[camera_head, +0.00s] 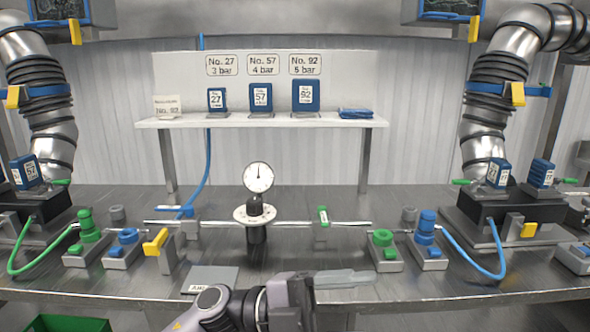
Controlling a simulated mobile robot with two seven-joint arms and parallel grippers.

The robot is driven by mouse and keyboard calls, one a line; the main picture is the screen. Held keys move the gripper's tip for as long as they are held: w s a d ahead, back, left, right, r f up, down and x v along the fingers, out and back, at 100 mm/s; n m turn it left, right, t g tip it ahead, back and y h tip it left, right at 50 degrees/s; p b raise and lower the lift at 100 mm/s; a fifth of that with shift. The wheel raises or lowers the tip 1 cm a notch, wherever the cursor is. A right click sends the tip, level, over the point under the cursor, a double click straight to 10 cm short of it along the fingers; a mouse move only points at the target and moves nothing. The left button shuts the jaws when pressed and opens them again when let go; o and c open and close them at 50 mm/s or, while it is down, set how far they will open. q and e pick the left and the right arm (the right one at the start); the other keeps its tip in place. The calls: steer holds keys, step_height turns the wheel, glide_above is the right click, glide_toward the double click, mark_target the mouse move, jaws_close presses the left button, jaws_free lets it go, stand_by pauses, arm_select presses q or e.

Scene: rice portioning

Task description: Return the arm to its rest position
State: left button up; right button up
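One arm of mine comes in at the bottom, left of the middle. I take it for the left one. Its gripper (345,279) points right, over the front edge of the steel bench (390,294). I see its pale grey fingers from the side, partly overlapping, so I cannot tell whether they are open or shut. No object shows clearly between them. My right gripper is not in view.
A pressure gauge (258,177) stands mid-bench on a thin pipe with green and blue valves (383,240). Behind it, a shelf (280,121) bears blue numbered boxes (305,96). Large ducts (484,110) rise at both sides. A green bin (72,324) is at lower left.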

arm_select(q)
steer(key=w+a+f+n+t+y+p, duration=0.25)
steer(key=a+f+n+t+y, duration=0.35)
steer(key=n+t, duration=0.55)
steer(key=w+a+f+n+t+y+p, duration=0.1)
steer(key=w+a+f+n+t+y, duration=0.2)
steer(key=a+f+n+t, duration=0.65)
steer(key=s+a+f+n+g+y, duration=0.3)
steer(key=s+a+f+n+y, duration=0.1)
steer(key=s+a+f+n, duration=0.1)
steer(key=s+a+f+n+g+y+p, duration=0.1)
steer(key=s+a+f+n+g+y, duration=0.2)
steer(key=s+f, duration=0.7)
steer(key=s+a+n+y, duration=0.1)
steer(key=a+n+y, duration=0.1)
steer(key=a, duration=0.2)
steer(key=shift+s+f+p, duration=0.2)
steer(key=shift+f+p, duration=0.1)
